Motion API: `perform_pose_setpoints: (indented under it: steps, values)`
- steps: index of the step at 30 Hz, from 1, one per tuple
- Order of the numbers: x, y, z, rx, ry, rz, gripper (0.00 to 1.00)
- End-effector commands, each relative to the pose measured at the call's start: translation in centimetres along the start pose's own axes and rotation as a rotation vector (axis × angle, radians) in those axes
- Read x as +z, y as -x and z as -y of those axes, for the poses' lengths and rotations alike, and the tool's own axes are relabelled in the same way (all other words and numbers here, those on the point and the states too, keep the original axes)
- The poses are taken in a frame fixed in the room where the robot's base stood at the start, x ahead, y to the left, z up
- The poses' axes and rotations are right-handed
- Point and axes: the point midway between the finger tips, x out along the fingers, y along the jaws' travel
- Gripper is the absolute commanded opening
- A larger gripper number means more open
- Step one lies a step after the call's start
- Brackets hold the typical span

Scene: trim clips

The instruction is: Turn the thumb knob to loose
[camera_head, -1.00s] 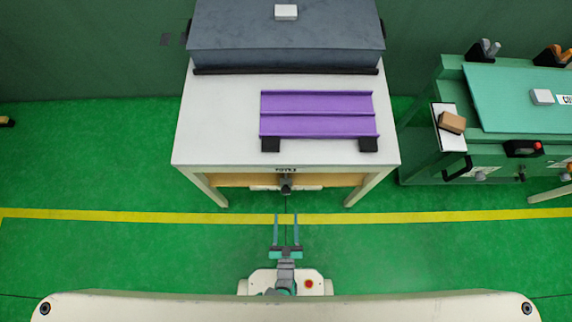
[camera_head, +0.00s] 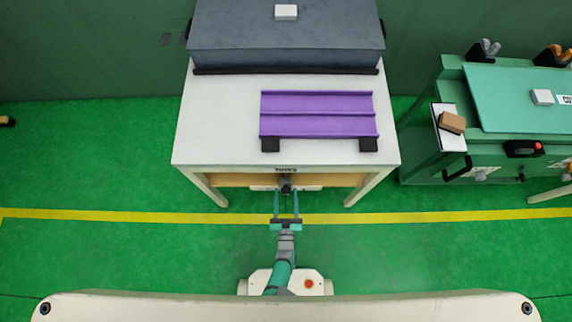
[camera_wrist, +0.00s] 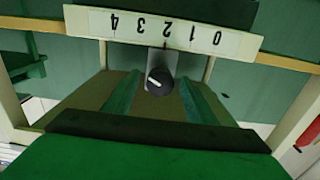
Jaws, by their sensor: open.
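A dark round knob (camera_head: 286,186) sticks out from the front of the white table, under its edge. In the wrist view the knob (camera_wrist: 158,81) shows a white pointer mark towards its left side, on a grey mounting plate. A white scale plate (camera_wrist: 190,38) beside it reads 0 to 4, upside down in this view. No word "loose" can be read. My gripper (camera_head: 286,195) is open in front of the table. In the wrist view its two green fingers lie on the left and right of the knob, with gaps on both sides. Contact is not visible.
The white table (camera_head: 220,130) carries a purple channelled piece (camera_head: 318,114) and a grey box (camera_head: 285,45). A green bench (camera_head: 500,150) with a handle and a red button stands at right. Table legs flank my gripper. The green floor is clear.

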Motion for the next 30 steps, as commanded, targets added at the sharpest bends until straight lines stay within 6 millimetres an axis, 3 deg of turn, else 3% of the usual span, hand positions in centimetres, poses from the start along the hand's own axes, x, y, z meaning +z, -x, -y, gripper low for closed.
perform_pose_setpoints:
  steps: [2,3,8,20,30]
  values:
    - [0.0,0.01,0.0,0.0,0.0,0.0,0.51]
    - [0.0,0.01,0.0,0.0,0.0,0.0,0.46]
    - [-0.01,0.02,0.0,0.0,0.0,0.0,0.1]
    - [-0.01,0.04,0.04,-0.001,0.058,0.0,0.1]
    - [0.0,0.06,0.09,-0.003,0.307,0.0,0.1]
